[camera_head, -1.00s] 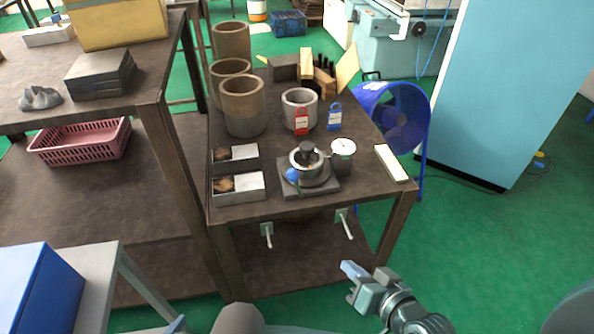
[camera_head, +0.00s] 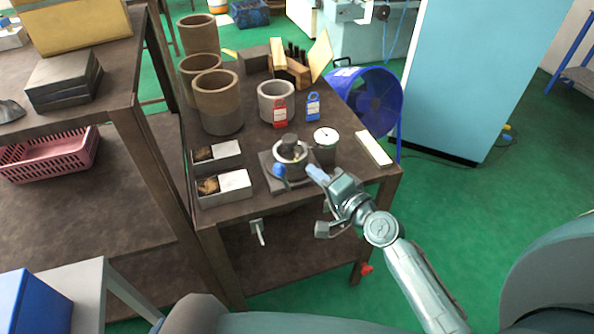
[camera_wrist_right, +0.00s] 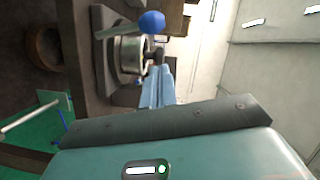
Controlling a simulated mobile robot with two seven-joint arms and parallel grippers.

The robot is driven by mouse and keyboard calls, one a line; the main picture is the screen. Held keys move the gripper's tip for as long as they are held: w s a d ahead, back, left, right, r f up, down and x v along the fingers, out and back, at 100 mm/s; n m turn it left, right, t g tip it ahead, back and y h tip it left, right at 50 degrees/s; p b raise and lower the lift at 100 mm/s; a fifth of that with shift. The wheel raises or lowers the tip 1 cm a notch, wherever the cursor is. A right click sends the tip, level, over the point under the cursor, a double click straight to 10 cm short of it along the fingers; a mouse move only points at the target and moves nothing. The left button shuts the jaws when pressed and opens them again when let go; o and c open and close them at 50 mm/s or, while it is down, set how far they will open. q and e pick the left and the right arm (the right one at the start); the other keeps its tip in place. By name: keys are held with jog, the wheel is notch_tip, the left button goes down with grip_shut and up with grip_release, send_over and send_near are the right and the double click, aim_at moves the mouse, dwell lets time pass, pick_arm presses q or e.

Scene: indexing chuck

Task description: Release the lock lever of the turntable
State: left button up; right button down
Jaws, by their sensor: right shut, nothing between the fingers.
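The turntable (camera_head: 299,181) is a dark square base with a round metal chuck (camera_head: 290,152) on top, near the front of the workbench. Its lock lever shows as a blue ball knob (camera_head: 279,170) at the chuck's front left. In the right wrist view, the knob (camera_wrist_right: 152,21) is at the top, beside the chuck (camera_wrist_right: 130,52). My right gripper (camera_head: 314,172) is shut and empty, its light blue fingers at the right front of the turntable. The fingertips (camera_wrist_right: 160,72) are close to the chuck but apart from the knob. My left gripper is not in view.
A dial gauge (camera_head: 326,137) stands right behind the fingers. Two metal boxes (camera_head: 225,187) sit left of the turntable. Red (camera_head: 280,113) and blue (camera_head: 313,106) tags and several cylinders stand behind. A white bar (camera_head: 374,148) lies at the right edge.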

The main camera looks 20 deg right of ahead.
aim_at(282, 171)
jog(key=a, duration=0.1)
jog(key=w+a, duration=0.1)
jog(key=w+a+f, duration=0.1)
jog(key=shift+w+a+f, duration=0.1)
jog(key=shift+w+a, duration=0.15)
jog(key=shift+a, duration=0.15)
jog(key=shift+w+a+p, duration=0.1)
jog(key=shift+a+p, duration=0.2)
jog(key=shift+a, duration=0.75)
